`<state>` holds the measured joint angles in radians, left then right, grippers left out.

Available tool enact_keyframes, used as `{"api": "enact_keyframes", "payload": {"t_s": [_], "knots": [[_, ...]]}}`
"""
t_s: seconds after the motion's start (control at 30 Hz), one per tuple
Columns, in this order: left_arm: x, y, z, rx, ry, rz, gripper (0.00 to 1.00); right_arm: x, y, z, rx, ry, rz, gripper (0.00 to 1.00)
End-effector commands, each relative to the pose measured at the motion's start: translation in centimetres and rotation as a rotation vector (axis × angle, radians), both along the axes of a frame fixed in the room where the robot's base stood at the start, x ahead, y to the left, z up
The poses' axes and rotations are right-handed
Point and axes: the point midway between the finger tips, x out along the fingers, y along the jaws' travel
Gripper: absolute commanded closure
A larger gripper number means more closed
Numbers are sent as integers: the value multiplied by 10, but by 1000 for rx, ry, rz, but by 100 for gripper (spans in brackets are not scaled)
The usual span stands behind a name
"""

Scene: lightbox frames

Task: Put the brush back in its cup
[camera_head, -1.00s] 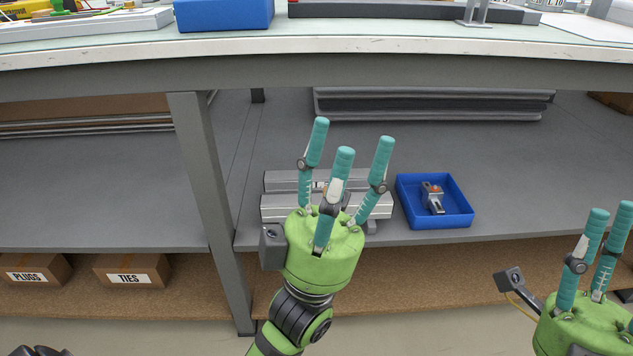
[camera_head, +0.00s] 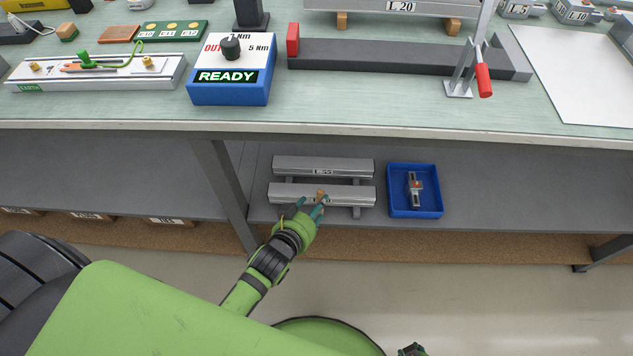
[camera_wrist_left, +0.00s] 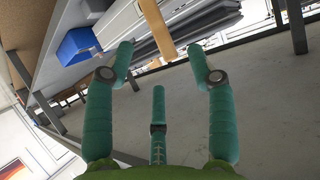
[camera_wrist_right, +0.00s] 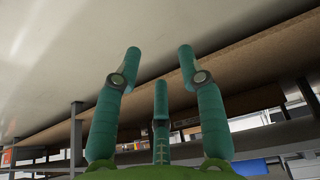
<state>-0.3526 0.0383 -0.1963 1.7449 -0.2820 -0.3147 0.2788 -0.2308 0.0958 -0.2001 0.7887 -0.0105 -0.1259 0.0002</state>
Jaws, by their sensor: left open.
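I cannot make out a brush or a cup for certain in any view. My left gripper (camera_head: 312,208) is small in the head view, at the front of the shelf under the bench, by the lower of two grey bars. In the left wrist view its fingers (camera_wrist_left: 160,65) are spread, with nothing between them. A tan, wood-like strip (camera_wrist_left: 156,28) shows beyond the fingertips there; a small orange-brown piece (camera_head: 320,195) shows at the fingers in the head view. I cannot tell what either is. My right gripper's fingers (camera_wrist_right: 160,68) are spread and empty in the right wrist view.
A blue tray (camera_head: 392,205) with a small metal part (camera_head: 415,188) stands right of the grey bars (camera_head: 322,167) on the shelf. A table leg (camera_head: 222,180) is left of them. The bench top (camera_head: 330,115) overhangs, carrying a blue READY box (camera_head: 232,92) and a red-handled clamp (camera_head: 482,80).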

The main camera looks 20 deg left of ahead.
Motion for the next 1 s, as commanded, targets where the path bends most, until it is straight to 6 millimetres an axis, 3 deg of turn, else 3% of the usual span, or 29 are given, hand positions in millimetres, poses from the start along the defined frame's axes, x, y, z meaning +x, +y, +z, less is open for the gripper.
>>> {"api": "enact_keyframes", "payload": {"t_s": [0.13,0.6,0.87,0.9,1.0], "knots": [[5,1,-10,4,21,5,44,-5,-3,-4,-6,16,-2,60],[54,-6,-41,2,17,3,44,31,1,-4,3,-59,4,60],[56,-7,-41,2,17,3,44,33,1,-3,4,-60,3,60],[56,-7,-41,2,17,3,60,33,1,-3,4,-60,3,60],[56,-6,-41,2,17,3,93,32,1,-3,4,-60,3,60]]}}
